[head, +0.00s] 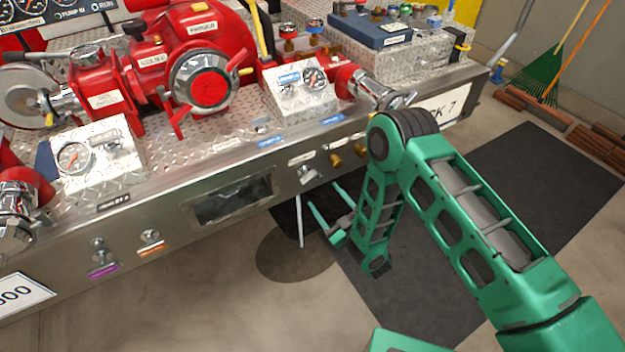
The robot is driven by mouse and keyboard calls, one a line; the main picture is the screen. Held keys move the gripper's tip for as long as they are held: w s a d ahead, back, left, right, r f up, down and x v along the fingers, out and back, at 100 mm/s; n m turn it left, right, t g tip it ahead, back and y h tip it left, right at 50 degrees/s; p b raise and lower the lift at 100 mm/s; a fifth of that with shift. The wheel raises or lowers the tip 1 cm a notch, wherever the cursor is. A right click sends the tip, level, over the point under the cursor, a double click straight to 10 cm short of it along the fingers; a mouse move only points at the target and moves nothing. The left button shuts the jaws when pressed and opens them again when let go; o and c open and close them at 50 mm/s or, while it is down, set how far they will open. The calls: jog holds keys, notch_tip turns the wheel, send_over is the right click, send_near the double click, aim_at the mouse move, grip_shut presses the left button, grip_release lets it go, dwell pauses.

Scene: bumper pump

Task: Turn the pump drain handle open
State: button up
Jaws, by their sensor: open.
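The front panel of the steel bumper (240,205) carries several small handles with labels too small to read, so I cannot tell for certain which is the pump drain handle. A silver handle (308,174) under a white label sits on the panel right of the dark recess, nearest my gripper. My gripper (323,194) is open and empty. It is in front of and below the silver handle, apart from it in the picture.
Two brass caps (336,160) sit just right of the silver handle. The red pump (190,65) and gauge boxes (98,155) stand on the bumper top. The floor (150,310) in front is clear.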

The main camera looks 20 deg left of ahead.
aim_at(310, 178)
jog(key=x, duration=1)
jog(key=shift+w+a, duration=0.15)
jog(key=shift+a, duration=0.2)
jog(key=shift+c, duration=0.4)
